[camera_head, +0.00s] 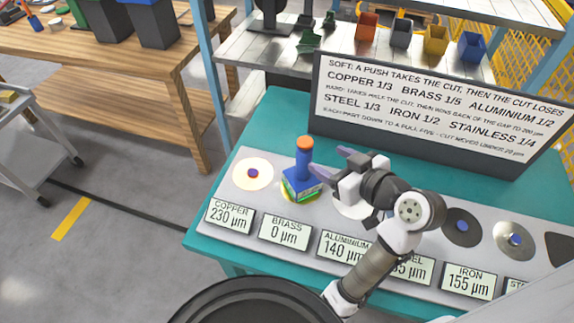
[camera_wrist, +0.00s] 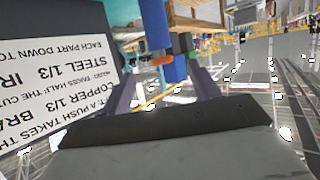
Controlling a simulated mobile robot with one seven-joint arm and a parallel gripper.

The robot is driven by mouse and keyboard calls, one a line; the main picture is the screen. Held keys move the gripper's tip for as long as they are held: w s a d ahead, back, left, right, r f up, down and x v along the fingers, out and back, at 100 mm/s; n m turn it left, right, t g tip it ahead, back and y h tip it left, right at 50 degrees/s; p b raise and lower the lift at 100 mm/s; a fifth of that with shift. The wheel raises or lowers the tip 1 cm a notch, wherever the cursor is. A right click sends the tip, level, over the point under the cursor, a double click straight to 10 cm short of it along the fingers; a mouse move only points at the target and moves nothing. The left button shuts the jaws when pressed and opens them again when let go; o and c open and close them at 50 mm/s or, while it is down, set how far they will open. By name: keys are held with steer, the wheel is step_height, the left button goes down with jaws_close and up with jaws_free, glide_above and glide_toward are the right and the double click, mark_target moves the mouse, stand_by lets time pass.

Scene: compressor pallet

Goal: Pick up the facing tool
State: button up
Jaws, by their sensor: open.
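The facing tool (camera_head: 301,184) is an upright blue handle with an orange top and a wider base marked green and yellow. In the head view it stands on the brass disc, behind the plate reading BRASS 0 µm (camera_head: 286,230). My gripper (camera_head: 328,160) is open and empty, just right of the tool's handle, its purple fingers pointing left towards it. I cannot tell the exact gap. In the wrist view my two fingers (camera_wrist: 160,85) are spread, with blue, orange and green shapes beyond them; which of these are the tool is unclear.
The teal bench (camera_head: 262,125) bears a grey panel with several discs, including copper (camera_head: 238,175) at 230 µm and iron at 155 µm. A sign board (camera_head: 440,105) stands behind my arm. Coloured bins (camera_head: 435,42) sit on the shelf behind. A wooden table (camera_head: 90,45) is at the left.

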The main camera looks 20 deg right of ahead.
mark_target(310, 154)
steer(key=x, duration=0.2)
steer(key=f+x, duration=0.1)
steer(key=x, duration=0.4)
steer(key=shift+s+f, duration=0.15)
steer(key=shift+s, duration=0.05)
steer(key=w+f+b, duration=0.1)
steer(key=w, duration=0.1)
steer(key=w+a+f, duration=0.1)
steer(key=f, duration=0.1)
steer(key=shift+w+a+f+b, duration=0.1)
steer(key=shift+w+a+b, duration=0.1)
steer(key=shift+w+b, duration=0.2)
steer(key=shift+w+a+f, duration=0.1)
steer(key=shift+w, duration=0.15)
jaws_close()
